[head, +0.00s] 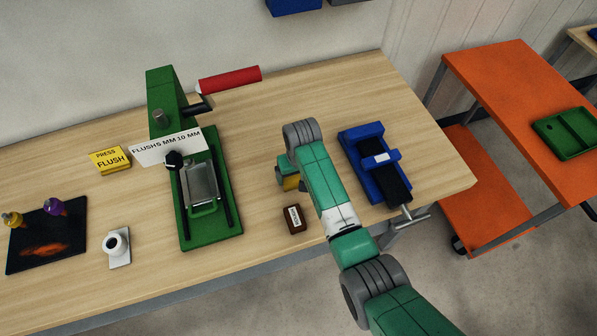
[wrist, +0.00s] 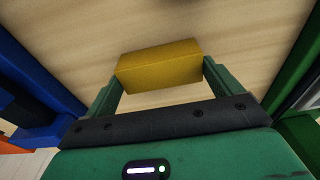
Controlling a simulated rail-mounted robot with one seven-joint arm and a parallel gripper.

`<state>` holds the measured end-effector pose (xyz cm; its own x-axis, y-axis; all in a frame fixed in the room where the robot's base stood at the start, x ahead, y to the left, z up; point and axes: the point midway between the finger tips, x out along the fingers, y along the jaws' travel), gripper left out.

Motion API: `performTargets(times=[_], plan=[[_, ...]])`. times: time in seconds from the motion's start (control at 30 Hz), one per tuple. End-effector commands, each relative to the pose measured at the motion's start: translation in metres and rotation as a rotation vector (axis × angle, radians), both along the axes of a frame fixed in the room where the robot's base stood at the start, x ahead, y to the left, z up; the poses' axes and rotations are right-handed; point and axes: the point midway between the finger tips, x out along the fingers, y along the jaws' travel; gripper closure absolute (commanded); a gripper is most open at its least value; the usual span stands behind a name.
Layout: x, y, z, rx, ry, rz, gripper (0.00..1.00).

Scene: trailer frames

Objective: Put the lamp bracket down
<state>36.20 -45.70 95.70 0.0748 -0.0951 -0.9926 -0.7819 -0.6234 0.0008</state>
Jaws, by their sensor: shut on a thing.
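My gripper (wrist: 160,78) is shut on a plain yellow block (wrist: 160,68), with one green finger at each end of it. In the head view the yellow block (head: 291,183) shows only in part behind my arm, over the bench between the green press and the blue vise. I cannot tell whether it touches the bench top. Nothing in view is marked as a lamp bracket. A small white piece with a round dark-centred socket on a flat plate (head: 118,262) sits at the bench's left front, apart from my gripper.
A small brown labelled block (head: 294,218) lies near the front edge. A yellow sign block (head: 110,160) and black mat (head: 60,225) are further left. An orange table (head: 500,80) stands right.

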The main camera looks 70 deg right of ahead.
Motion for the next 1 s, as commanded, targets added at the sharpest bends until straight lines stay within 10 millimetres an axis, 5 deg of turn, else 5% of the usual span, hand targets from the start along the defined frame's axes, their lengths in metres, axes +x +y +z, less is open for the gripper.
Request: performTargets(times=[0.37, 0.7, 1.0], plan=[[0.000, 0.000, 0.008, 0.000, 0.000, 0.000, 0.00], [-0.006, 0.008, 0.089, -0.002, -0.002, 0.001, 0.00], [-0.009, 0.011, 0.122, 0.000, 0.000, 0.000, 0.00]])
